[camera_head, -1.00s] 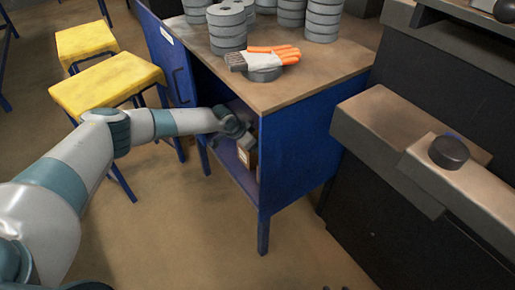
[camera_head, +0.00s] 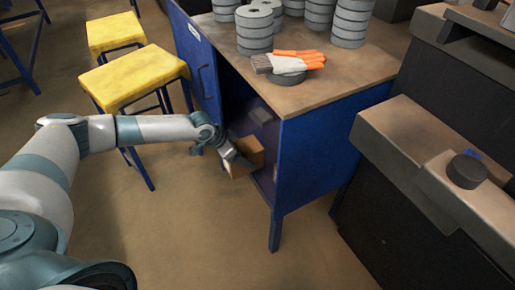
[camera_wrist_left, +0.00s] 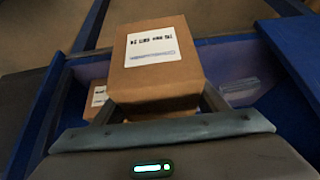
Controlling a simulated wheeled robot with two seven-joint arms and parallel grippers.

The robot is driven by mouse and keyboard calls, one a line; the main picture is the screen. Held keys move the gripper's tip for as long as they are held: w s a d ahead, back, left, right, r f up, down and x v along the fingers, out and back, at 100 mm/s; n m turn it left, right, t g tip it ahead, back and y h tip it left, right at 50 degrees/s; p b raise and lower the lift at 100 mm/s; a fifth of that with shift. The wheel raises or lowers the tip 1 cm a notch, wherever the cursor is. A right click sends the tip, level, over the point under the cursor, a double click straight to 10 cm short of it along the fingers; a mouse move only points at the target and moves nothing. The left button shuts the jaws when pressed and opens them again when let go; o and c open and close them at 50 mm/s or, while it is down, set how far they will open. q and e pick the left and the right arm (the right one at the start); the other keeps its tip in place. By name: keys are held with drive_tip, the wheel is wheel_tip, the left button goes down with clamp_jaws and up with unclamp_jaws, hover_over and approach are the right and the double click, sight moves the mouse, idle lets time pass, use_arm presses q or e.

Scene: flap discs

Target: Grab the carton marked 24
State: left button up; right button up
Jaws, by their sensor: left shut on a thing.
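A brown cardboard carton (camera_head: 250,151) is held tilted at the open front of the blue cabinet. In the left wrist view the carton (camera_wrist_left: 155,78) fills the middle, and its white label seems to end in 24, though the print is small. My left gripper (camera_head: 232,155) is shut on the carton, with a finger at each side in the left wrist view (camera_wrist_left: 160,108). My right gripper is not in view.
A second carton (camera_wrist_left: 97,98) with a white label sits behind in the cabinet. The blue cabinet (camera_head: 325,140) has an open door (camera_head: 194,65). Its top bears grey disc stacks (camera_head: 254,30) and orange-white gloves (camera_head: 290,62). Yellow stools (camera_head: 135,75) stand left; the floor in front is clear.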

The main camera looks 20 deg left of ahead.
use_arm(q)
drive_tip(key=shift+s+a+r, duration=0.15)
drive_tip(key=shift+s+a, duration=0.85)
drive_tip(key=shift+s, duration=0.25)
drive_tip(key=shift+s+a, duration=0.1)
drive_tip(key=shift+s, duration=0.05)
drive_tip(key=shift+s+a, duration=0.15)
